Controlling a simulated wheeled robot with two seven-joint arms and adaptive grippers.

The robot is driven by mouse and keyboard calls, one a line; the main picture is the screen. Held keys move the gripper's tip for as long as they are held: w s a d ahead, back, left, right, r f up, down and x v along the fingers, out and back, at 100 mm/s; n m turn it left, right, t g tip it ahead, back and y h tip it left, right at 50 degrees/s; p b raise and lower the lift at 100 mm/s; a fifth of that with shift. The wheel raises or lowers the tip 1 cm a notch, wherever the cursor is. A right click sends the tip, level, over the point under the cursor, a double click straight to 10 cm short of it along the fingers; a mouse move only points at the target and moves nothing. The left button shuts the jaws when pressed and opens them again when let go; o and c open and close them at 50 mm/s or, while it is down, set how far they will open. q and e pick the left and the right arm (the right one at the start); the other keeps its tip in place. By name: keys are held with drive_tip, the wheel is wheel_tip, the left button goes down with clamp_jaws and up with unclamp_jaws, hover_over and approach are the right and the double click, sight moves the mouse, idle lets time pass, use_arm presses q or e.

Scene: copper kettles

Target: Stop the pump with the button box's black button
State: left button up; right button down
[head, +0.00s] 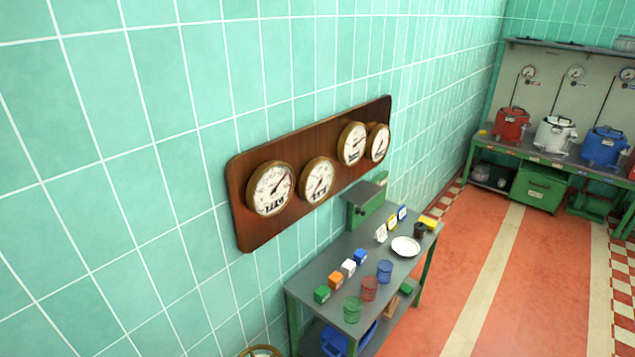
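I cannot make out a button box or a black button anywhere in the head view. A green machine-like object (590,206) stands under the far bench, but I cannot tell whether it is the pump. Neither of my grippers shows in this view.
Four gauges hang on a wooden board (236,190) on the tiled wall. Below, a grey-topped table (322,270) holds coloured blocks, cans, a white plate (405,246) and a dark cup (420,229). A far bench (545,158) carries red, white and blue pots. The red floor (545,270) between is clear.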

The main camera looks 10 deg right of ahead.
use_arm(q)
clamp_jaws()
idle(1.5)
